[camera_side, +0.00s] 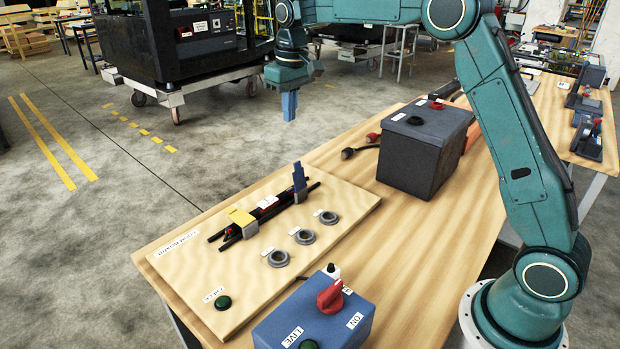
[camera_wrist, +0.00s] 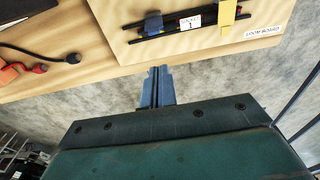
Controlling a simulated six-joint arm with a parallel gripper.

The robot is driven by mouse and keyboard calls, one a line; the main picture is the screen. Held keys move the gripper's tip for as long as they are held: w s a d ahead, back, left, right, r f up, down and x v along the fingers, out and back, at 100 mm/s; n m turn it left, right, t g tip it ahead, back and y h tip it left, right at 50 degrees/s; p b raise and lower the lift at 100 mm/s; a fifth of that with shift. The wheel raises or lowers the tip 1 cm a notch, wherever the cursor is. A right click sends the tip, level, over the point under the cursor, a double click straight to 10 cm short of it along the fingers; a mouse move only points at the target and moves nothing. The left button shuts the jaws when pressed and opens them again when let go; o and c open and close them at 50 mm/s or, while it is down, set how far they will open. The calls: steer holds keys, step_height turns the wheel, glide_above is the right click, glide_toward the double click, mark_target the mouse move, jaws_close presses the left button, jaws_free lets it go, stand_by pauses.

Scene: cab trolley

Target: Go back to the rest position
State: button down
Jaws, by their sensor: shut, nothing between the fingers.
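My gripper (camera_side: 289,106) hangs high at the upper middle of the side view, fingers pointing down, past the far edge of the wooden table (camera_side: 401,275). Its blue fingers (camera_wrist: 157,87) are shut together and empty in the wrist view. The loom board (camera_side: 347,206) lies on the table, apart from my gripper.
A dark grey box (camera_side: 412,160) stands behind the board. A blue switch box (camera_side: 316,316) with a red knob stands at the front. Three grey rings (camera_side: 304,236) and a green button (camera_side: 223,303) are on the board. Open floor lies left.

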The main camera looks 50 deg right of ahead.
steer(key=s+a+r+t, duration=0.15)
steer(key=s+r, duration=0.25)
steer(key=s, duration=0.6)
steer(key=s+a+r+t, duration=0.15)
steer(key=s+r, duration=0.25)
steer(key=s, duration=0.6)
steer(key=s+f, duration=0.3)
steer(key=s, duration=0.5)
steer(key=s+a+f+t, duration=0.1)
steer(key=s+f, duration=0.2)
steer(key=s, duration=0.6)
steer(key=shift+a+f+t, duration=0.15)
steer(key=shift+f+t, duration=0.05)
steer(key=shift+t, duration=0.1)
steer(key=c, duration=2.1)
jaws_free()
steer(key=shift+w, duration=0.1)
